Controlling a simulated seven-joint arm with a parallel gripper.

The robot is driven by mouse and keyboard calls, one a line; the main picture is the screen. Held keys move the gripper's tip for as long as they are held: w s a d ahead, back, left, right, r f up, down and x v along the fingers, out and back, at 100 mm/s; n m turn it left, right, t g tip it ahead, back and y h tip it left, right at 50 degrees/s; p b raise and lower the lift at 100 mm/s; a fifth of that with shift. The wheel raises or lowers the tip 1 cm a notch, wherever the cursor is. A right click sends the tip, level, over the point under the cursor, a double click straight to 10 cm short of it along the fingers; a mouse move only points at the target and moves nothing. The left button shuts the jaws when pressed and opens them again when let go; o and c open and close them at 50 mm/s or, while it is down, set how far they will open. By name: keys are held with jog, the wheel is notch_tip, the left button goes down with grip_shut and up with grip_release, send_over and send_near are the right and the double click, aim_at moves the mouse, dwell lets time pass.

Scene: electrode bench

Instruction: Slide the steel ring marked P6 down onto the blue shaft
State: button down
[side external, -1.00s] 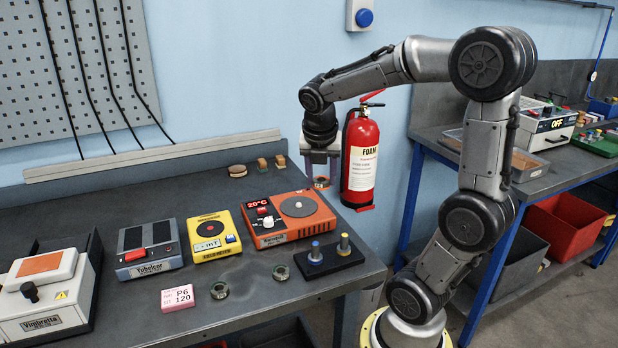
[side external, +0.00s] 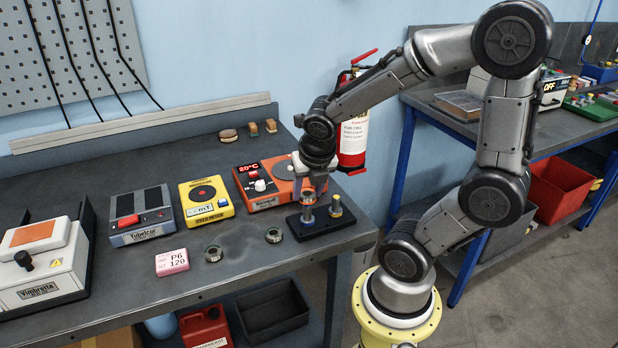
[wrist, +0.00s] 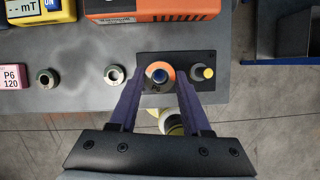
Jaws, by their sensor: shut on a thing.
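My gripper (wrist: 160,82) is shut on a steel ring (wrist: 151,70), which has an orange tint in the wrist view. The blue shaft (wrist: 160,76) shows through the ring's hole, so the ring is lined up over or around the shaft. In the side view my gripper (side external: 308,190) is right at the blue shaft's place on the black base (side external: 324,229). Fingers and ring hide most of the shaft, and I cannot tell how far down the ring sits. No P6 mark is readable on the ring.
A yellow-topped shaft (side external: 336,205) stands close on the right of the same base. Two loose rings (side external: 273,235) (side external: 214,253) lie to the left on the bench. A pink P6 120 block (side external: 172,262) is farther left. The orange hotplate (side external: 262,190) stands behind.

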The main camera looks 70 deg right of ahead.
aim_at(309, 197)
jog(key=shift+f, duration=0.25)
jog(key=shift+f, duration=0.65)
dwell(1.0)
jog(key=shift+f, duration=0.75)
grip_release()
dwell(0.4)
dwell(0.6)
